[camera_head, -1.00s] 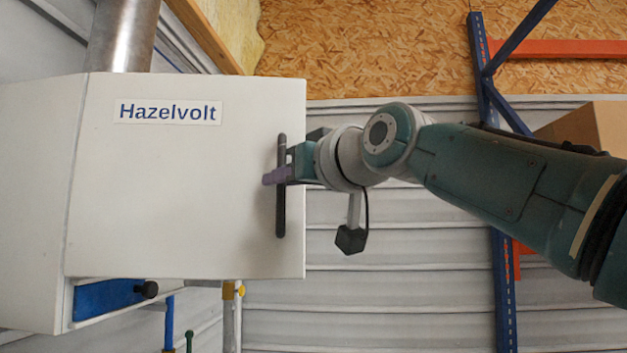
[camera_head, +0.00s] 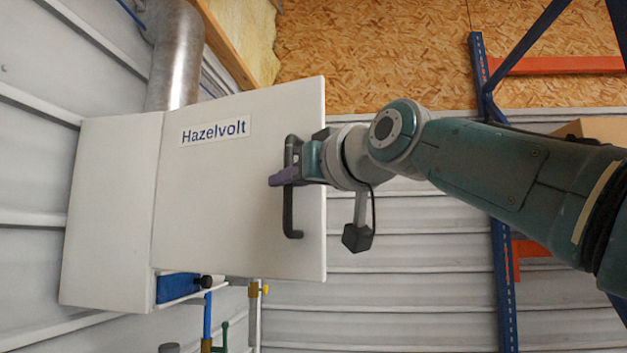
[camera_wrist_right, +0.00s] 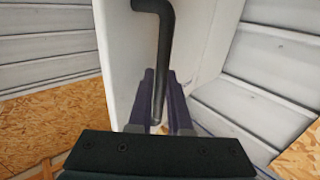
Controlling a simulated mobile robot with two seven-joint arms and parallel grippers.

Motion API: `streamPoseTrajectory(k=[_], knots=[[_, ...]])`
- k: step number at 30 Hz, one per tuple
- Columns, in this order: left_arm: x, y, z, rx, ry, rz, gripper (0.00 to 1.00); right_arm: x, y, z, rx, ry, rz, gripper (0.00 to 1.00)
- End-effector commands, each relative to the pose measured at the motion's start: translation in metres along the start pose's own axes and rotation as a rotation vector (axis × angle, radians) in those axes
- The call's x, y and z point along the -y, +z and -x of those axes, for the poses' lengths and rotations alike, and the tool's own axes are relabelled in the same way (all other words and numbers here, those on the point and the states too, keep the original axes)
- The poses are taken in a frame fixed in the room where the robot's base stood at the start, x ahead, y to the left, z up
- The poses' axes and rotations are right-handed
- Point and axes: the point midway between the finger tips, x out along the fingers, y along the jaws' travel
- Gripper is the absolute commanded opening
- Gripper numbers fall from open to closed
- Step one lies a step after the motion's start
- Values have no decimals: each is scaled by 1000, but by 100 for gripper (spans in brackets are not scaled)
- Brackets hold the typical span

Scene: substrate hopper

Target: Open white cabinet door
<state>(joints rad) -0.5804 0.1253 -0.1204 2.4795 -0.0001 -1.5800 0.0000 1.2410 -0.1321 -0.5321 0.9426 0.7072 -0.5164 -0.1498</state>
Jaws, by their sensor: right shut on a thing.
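The white cabinet (camera_head: 110,215) hangs on the wall at the left in the head view. Its white door (camera_head: 225,220), labelled "Hazelvolt", looks slightly swung out from the body at its right edge. A black vertical bar handle (camera_head: 289,215) sits near the door's right edge. My right gripper (camera_head: 280,178) is shut on the handle around its middle. In the right wrist view the handle (camera_wrist_right: 160,60) runs down between the purple fingers (camera_wrist_right: 160,105), with the white door (camera_wrist_right: 122,60) beside it. My left gripper is not in view. The cabinet's inside is hidden.
A metal duct (camera_head: 175,60) rises from the cabinet top. A blue part with a black knob (camera_head: 205,282) and several coloured pipes (camera_head: 253,310) are below. A blue and orange rack (camera_head: 492,220) stands at the right, with a cardboard box (camera_head: 595,130).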

Motion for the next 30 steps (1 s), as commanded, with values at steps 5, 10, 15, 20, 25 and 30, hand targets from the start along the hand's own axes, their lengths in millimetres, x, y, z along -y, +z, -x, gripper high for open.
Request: streamPoseTrajectory(k=[5,10,15,20,25,30], knots=[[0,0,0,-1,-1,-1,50,3,1,-1,4,-6,1,0],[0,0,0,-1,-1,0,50,3,1,-1,4,-6,1,22],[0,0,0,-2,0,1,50,2,1,0,2,-4,0,41],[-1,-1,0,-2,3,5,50,1,0,0,1,-2,0,47],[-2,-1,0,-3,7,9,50,1,1,0,1,-1,0,47],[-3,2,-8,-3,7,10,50,1,2,7,-2,-5,2,47]])
